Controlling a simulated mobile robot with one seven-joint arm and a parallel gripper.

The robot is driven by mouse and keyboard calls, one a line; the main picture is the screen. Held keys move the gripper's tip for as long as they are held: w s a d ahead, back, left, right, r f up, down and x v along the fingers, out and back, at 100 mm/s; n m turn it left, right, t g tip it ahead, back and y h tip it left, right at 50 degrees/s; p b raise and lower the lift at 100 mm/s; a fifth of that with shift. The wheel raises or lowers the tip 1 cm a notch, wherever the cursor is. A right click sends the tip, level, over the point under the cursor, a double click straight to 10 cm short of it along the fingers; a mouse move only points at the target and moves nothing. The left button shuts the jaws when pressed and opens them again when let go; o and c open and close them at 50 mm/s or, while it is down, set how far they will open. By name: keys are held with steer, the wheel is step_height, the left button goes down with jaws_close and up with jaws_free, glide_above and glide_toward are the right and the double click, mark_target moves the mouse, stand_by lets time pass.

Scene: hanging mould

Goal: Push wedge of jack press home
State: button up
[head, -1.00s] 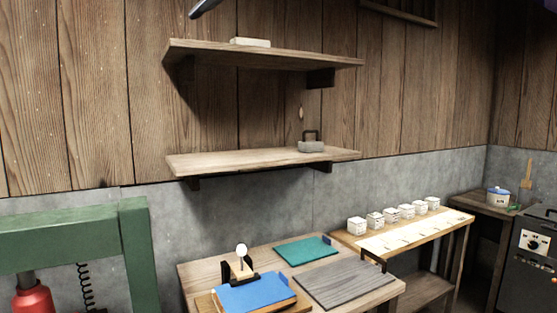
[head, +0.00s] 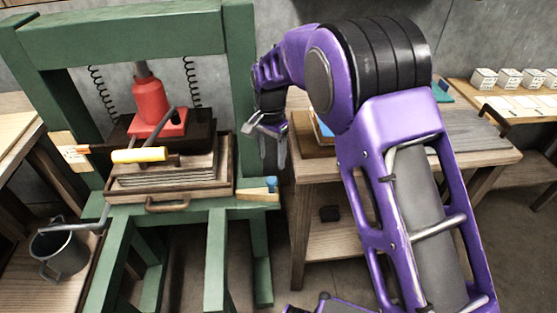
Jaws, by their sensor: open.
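The jack press (head: 130,45) is a green frame with a red jack (head: 150,105) in its middle, standing on a dark block over a stack in a wooden tray (head: 168,190). A pale wooden wedge-like piece (head: 256,194) with a blue knob sticks out at the tray's right side. Another pale piece (head: 72,151) with an orange mark sticks out at the left. I cannot tell how deep either sits. My gripper (head: 266,143) is open and empty in front of the press's right post, above the right piece and apart from it.
A yellow-gripped lever (head: 140,155) juts forward from the jack. A metal can (head: 62,252) stands at lower left. A wooden table (head: 310,172) stands right of the press, partly behind my purple arm. A bench with white boxes (head: 510,78) is at far right.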

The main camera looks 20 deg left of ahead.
mark_target(271, 180)
step_height(271, 180, down, 9)
steer(key=shift+w+a+f+b, duration=0.1)
steer(key=shift+a+b, duration=0.05)
steer(key=shift+b, duration=0.35)
jaws_close()
stand_by(1.2)
